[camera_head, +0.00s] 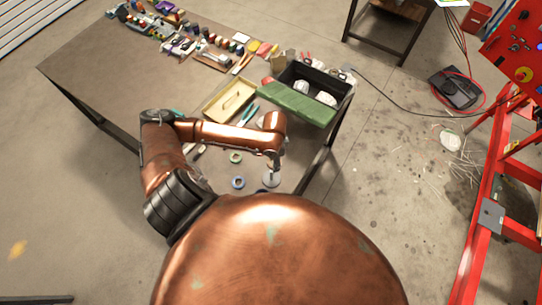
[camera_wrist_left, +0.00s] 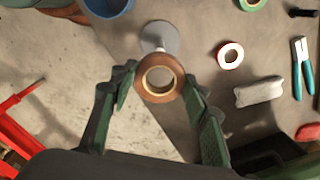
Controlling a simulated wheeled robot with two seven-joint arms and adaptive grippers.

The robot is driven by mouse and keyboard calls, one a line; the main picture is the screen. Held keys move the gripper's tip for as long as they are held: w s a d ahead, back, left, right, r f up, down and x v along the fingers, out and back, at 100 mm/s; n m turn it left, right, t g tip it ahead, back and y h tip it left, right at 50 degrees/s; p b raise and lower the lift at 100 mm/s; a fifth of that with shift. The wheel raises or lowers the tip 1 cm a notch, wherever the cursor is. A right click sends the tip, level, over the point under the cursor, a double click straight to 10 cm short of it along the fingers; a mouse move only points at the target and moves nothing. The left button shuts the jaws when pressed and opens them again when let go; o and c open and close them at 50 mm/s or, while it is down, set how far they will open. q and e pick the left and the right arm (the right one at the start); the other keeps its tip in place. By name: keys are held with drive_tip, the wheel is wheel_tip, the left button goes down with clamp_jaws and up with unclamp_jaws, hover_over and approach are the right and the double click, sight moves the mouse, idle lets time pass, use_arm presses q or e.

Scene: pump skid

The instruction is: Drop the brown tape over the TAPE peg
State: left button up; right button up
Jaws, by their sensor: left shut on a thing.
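The brown tape (camera_wrist_left: 158,60) is a thick ring held between the two fingers of my left gripper (camera_wrist_left: 161,84) in the left wrist view. Its hole faces the camera, and bare surface shows through it. The peg (camera_wrist_left: 159,38) stands on a round grey base just beyond the tape's upper edge; no label is readable. In the head view the grey peg base (camera_head: 271,180) is at the table's near edge. My left gripper (camera_head: 273,158) is just above and behind it there, small and unclear. The tape cannot be made out in the head view. My right gripper is out of view.
A blue roll (camera_head: 238,183) and a green roll (camera_head: 236,157) lie left of the peg. A red-and-white roll (camera_wrist_left: 230,56), a pale block (camera_wrist_left: 258,92) and teal pliers (camera_wrist_left: 303,66) lie to the right in the wrist view. A dark crate (camera_head: 333,86) with green cloth stands behind.

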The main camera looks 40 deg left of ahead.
use_arm(q)
drive_tip(key=shift+s+a+m, duration=0.2)
drive_tip(key=shift+s+m, duration=0.1)
drive_tip(key=shift+s, duration=0.2)
drive_tip(key=shift+s+f, duration=0.1)
drive_tip(key=shift+f, duration=0.25)
drive_tip(key=shift+f+b, duration=0.2)
drive_tip(key=shift+b, duration=0.2)
wheel_tip(320, 180, down, 2)
drive_tip(key=b, duration=0.3)
drive_tip(key=shift+f, duration=0.25)
drive_tip(key=shift+f+b, duration=0.8)
drive_tip(key=shift+b, duration=0.25)
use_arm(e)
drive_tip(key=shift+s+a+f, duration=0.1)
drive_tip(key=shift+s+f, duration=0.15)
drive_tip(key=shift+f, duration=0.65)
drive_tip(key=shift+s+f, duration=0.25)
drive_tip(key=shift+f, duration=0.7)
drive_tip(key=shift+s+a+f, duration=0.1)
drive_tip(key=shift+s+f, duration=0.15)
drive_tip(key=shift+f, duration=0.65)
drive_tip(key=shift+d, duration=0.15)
use_arm(q)
drive_tip(key=shift+p, duration=0.3)
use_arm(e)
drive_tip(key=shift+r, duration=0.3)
